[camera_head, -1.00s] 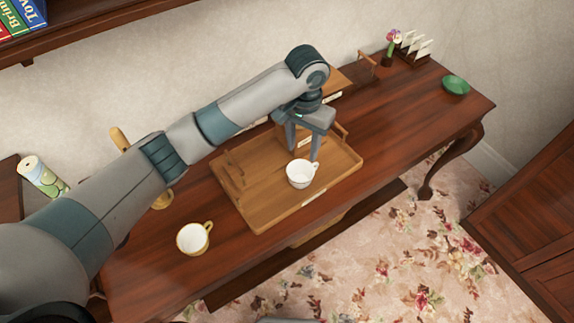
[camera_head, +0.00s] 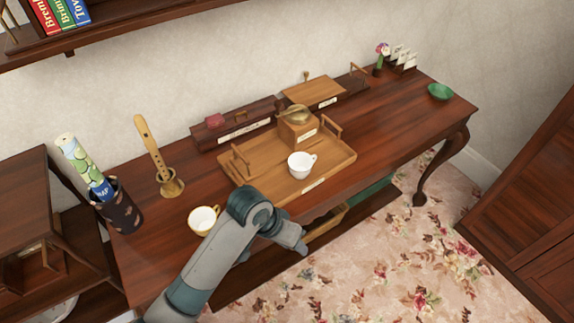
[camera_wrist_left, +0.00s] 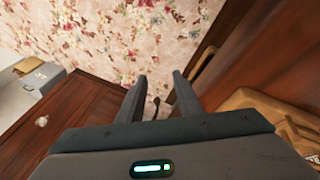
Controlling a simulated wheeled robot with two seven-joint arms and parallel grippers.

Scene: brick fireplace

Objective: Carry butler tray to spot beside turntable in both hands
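The butler tray (camera_head: 262,190), light wood with two raised handles, lies on the dark wooden table. A white cup (camera_head: 300,165) and a small labelled wooden box (camera_head: 297,131) with a brass top stand on it. No turntable is clearly recognisable; a flat wooden box (camera_head: 313,92) sits behind the tray. My left arm bends in front of the tray's near side in the head view; its fingers are hidden there. In the left wrist view my left gripper (camera_wrist_left: 159,80) is open and empty, over the floor beside the table edge. My right gripper is not in view.
A gold-handled cup (camera_head: 203,218) stands left of the tray, partly behind my arm. A wooden recorder (camera_head: 150,145) in a stand and a dark holder (camera_head: 120,208) with rolled maps stand farther left. The table is clear right of the tray, up to a green bowl (camera_head: 440,91).

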